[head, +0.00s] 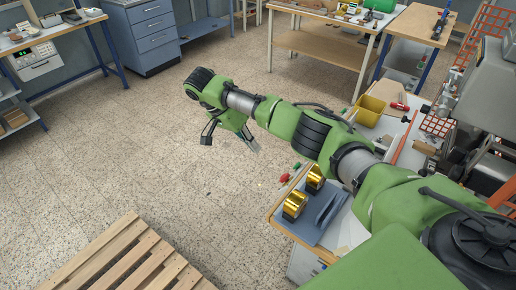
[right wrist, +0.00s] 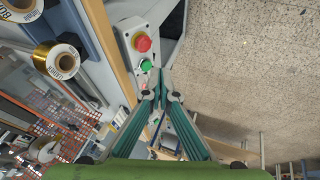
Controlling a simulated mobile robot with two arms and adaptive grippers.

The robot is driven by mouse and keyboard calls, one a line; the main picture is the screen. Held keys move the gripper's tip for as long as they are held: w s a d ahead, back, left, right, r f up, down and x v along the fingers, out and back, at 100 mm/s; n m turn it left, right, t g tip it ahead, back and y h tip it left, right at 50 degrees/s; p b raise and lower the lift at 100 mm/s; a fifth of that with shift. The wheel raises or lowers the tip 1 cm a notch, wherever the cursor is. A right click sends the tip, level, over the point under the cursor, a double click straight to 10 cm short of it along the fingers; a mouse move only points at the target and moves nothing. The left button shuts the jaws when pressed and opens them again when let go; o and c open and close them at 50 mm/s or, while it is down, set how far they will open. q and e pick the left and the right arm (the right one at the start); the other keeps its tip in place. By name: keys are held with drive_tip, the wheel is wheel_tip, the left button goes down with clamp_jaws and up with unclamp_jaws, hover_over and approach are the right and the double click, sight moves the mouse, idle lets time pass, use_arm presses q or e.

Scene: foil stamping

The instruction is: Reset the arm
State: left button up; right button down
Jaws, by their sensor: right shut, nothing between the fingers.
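My green right arm reaches from the lower right of the head view to the upper middle. Its gripper (head: 229,139) hangs over the speckled floor, left of the workbench, and is apart from everything around it. In the right wrist view, the fingertips of the right gripper (right wrist: 162,80) come together with nothing between them. My left gripper is in neither view.
The workbench (head: 281,213) carries gold foil rolls (head: 295,205) and a yellow bin (head: 369,111). A control box with a red button (right wrist: 142,43) and green button (right wrist: 146,65) shows beyond the fingertips. A wooden pallet (head: 125,257) lies at lower left. Open floor surrounds the gripper.

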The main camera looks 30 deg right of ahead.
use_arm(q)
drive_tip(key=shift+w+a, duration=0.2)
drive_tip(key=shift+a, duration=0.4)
